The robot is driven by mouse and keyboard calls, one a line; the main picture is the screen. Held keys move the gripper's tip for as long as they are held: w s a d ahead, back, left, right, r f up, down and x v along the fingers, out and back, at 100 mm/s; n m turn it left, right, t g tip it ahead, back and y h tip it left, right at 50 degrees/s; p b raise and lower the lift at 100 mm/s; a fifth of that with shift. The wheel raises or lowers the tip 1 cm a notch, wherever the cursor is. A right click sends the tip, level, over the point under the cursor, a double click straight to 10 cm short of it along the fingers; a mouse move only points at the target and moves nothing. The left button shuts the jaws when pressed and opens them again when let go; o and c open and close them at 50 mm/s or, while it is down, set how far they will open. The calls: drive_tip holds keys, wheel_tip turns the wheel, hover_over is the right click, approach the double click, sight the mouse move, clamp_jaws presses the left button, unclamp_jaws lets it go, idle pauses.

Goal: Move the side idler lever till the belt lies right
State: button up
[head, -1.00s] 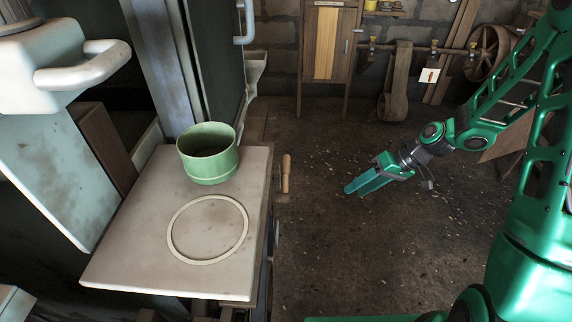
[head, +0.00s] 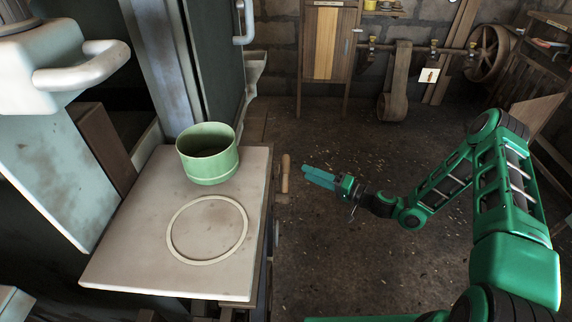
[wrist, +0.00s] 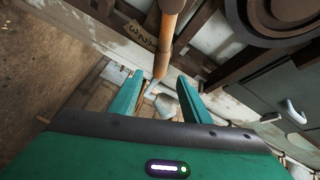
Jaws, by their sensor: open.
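A wooden handle (head: 285,173), which looks like the side idler lever's grip, stands at the right side of the pale table. In the wrist view the handle (wrist: 167,42) comes down from the top, its end near the gap between my fingertips. My gripper (head: 305,173) is open, just right of the handle, fingers pointing at it. In the wrist view my gripper (wrist: 159,80) has its two teal fingers apart with nothing clasped. A brown belt-like strap (head: 400,72) hangs from a shaft at the back wall; I cannot tell whether it is the task's belt.
The pale table (head: 125,265) carries a green open cylinder (head: 209,160) and a flat ring (head: 173,235). In the wrist view a plate with digits (wrist: 139,34) is beside the handle, with a large dark round part (wrist: 280,15) at upper right. The floor (head: 340,265) is clear.

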sight(286, 163)
drive_tip(key=x, duration=1.1)
drive_tip(key=shift+d, duration=0.1)
